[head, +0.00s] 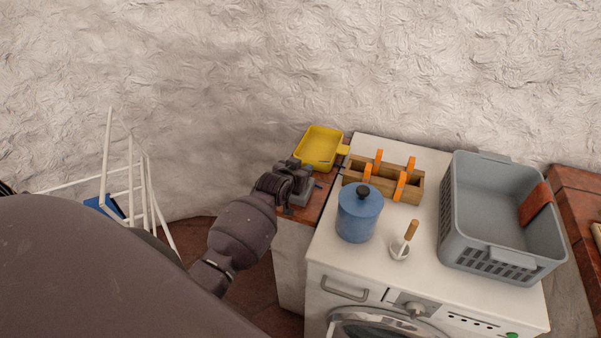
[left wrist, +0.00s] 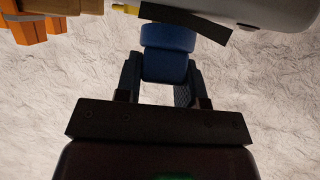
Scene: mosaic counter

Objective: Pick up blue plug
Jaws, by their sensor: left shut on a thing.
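The blue plug (left wrist: 166,52) shows in the left wrist view as a short, rounded blue piece between the fingers of my left gripper (left wrist: 158,72). The gripper is shut on it. In the head view my left gripper (head: 296,172) is over the wooden-topped cabinet (head: 316,208), just left of the wooden box and in front of the yellow tray. The plug is hidden behind the gripper there. I cannot tell whether the plug is clear of what lies beneath it. My right gripper is not in view.
Close around are the yellow tray (head: 319,148), the wooden box with orange pieces (head: 413,190) and the blue lidded jar (head: 359,222). A white rack (head: 131,172) stands left.

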